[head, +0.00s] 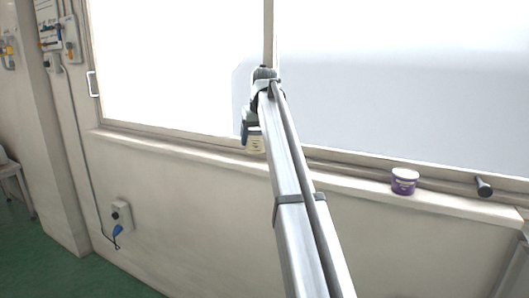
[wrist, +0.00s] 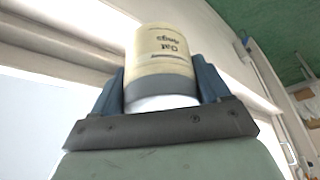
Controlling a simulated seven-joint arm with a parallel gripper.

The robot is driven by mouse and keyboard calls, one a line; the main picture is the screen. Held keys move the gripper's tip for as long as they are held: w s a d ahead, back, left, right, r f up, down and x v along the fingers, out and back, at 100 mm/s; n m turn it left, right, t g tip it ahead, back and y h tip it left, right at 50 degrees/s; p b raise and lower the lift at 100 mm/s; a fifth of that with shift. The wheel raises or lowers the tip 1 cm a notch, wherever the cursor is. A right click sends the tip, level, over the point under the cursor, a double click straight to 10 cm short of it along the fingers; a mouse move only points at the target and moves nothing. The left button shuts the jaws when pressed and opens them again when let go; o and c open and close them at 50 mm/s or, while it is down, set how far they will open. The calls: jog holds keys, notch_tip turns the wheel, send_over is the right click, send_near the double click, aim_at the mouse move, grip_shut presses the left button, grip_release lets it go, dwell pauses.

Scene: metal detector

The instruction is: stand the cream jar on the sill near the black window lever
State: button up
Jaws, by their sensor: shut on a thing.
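The cream jar (wrist: 160,55) has a pale yellow body with dark print, a grey band and a white end; its print is upside down in the wrist view. My gripper (wrist: 162,85) is shut on it, with a blue finger on each side. In the head view the jar (head: 255,143) hangs under the gripper, in front of the window at the middle, just above the sill (head: 355,184) in the picture. I cannot tell the gap. The black window lever (head: 483,187) sticks out above the sill at the far right.
A purple jar with a white lid (head: 404,181) stands on the sill left of the lever. The sill between my arm and the purple jar is bare. A wall socket with a blue plug (head: 122,216) is at lower left. A white window handle (head: 93,84) is at left.

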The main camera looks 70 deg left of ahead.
jog(key=w+a, duration=0.4)
jog(key=shift+w+a+f, duration=0.15)
jog(key=shift+f, duration=1.65)
jog(key=shift+w+a+f, duration=0.15)
jog(key=shift+f, duration=1.6)
jog(key=shift+f, duration=0.1)
jog(key=o, duration=1.1)
jog(key=shift+o, duration=0.2)
jog(key=v, duration=1.2)
